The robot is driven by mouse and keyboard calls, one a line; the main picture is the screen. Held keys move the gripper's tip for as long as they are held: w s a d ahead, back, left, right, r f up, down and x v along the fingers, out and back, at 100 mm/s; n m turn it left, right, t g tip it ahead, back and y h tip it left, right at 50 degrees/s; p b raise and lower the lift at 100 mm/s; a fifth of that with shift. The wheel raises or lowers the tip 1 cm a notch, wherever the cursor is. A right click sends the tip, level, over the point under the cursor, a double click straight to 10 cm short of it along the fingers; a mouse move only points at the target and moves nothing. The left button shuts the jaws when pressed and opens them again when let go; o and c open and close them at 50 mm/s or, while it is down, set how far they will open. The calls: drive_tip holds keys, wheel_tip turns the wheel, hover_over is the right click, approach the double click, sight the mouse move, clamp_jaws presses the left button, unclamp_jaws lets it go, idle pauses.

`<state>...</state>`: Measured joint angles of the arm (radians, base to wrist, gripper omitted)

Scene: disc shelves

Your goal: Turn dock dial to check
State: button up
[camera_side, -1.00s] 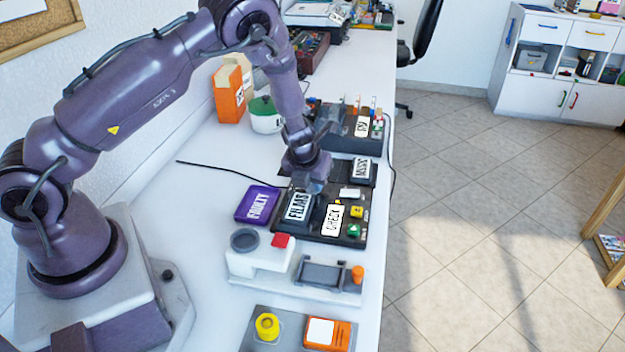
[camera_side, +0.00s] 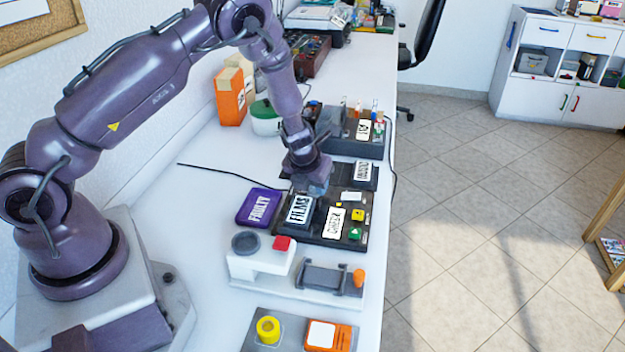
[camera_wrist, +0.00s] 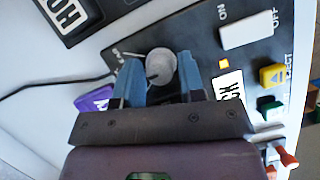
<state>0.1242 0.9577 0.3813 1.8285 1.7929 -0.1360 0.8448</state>
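The dock is a dark unit (camera_side: 318,238) on the white bench, with a FILMS label and a CHECK label (camera_side: 338,222) on top. In the wrist view, its round grey dial (camera_wrist: 161,66) stands between the two blue fingers of my gripper (camera_wrist: 159,74). The fingers look apart, with narrow gaps beside the dial; contact is not clear. The CHECK label (camera_wrist: 230,90) is partly cut off by my gripper in that view. In the side view, my gripper (camera_side: 314,188) is low over the dock's back edge and hides the dial. The dial's pointing direction is unclear.
The dock also carries a white ON/OFF switch (camera_wrist: 246,30), a yellow eject button (camera_wrist: 272,76) and a green button (camera_wrist: 269,107). A purple FAULTY tray (camera_side: 259,207) lies to the left. Another dark unit (camera_side: 355,172) is behind, and a white device (camera_side: 262,262) is in front.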

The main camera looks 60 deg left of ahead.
drive_tip(key=v, duration=1.3)
wheel_tip(320, 180, up, 5)
drive_tip(key=s+a+n+t+y, duration=0.1)
drive_tip(key=a+n+t+y, duration=0.15)
drive_tip(key=n, duration=1.15)
drive_tip(key=s+d+r+n+h, duration=0.2)
drive_tip(key=s+d+r+n, duration=0.3)
drive_tip(key=s+r+n, duration=0.2)
drive_tip(key=s+d+r+n+h, duration=0.2)
drive_tip(key=s+d+r+n, duration=0.3)
drive_tip(key=s+r+n, duration=0.3)
drive_tip(key=shift+s+d+n+g+h, duration=0.35)
drive_tip(key=shift+s+n+g, duration=0.15)
drive_tip(key=shift+s, duration=1.85)
